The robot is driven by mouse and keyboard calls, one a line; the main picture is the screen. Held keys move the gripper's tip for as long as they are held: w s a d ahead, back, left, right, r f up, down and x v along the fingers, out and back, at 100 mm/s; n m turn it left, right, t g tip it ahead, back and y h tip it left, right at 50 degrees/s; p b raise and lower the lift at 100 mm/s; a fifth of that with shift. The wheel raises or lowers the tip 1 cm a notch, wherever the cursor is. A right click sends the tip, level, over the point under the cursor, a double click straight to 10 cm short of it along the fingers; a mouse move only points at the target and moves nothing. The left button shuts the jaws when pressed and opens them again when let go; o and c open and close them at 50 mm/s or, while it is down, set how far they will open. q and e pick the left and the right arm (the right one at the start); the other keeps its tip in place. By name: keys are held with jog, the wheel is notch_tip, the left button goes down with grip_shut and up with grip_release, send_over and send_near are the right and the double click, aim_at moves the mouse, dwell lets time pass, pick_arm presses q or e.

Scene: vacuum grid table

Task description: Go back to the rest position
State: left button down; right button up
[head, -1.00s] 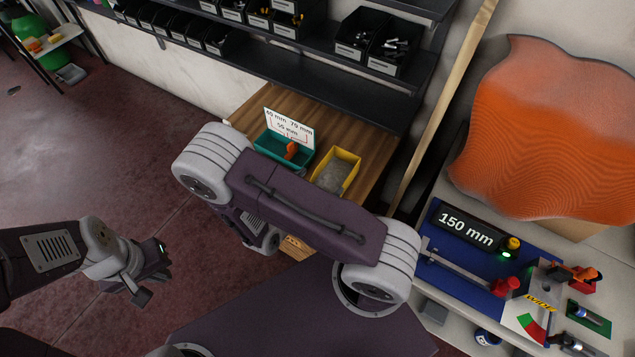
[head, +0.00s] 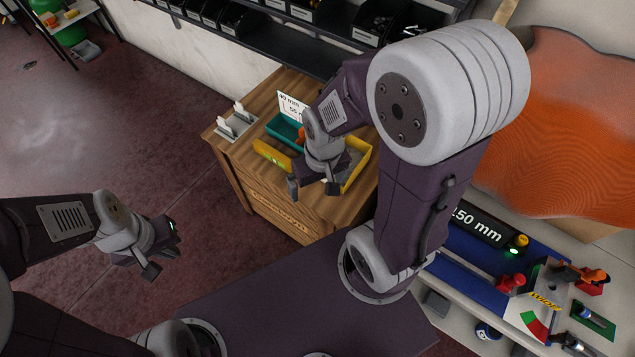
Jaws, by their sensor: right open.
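My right gripper (head: 313,188) is open and empty. It hangs above the front part of the wooden cabinet (head: 265,190), in front of the teal and yellow bins. My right arm bends over the right middle of the head view and hides part of the shelf and bins. My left gripper (head: 163,250) is over the open floor at the left. Its fingers look apart, with nothing between them.
A teal bin (head: 282,128) and a yellow bin (head: 359,170) stand on the cabinet, partly hidden by my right arm. A white holder (head: 236,122) stands at its left edge. The blue 150 mm fixture (head: 465,262) is on the right bench. Red floor (head: 150,130) is clear.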

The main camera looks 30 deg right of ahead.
notch_tip(320, 180, up, 12)
jog(key=p, duration=1.1)
jog(key=shift+f+p, duration=0.2)
jog(key=shift+p, duration=0.15)
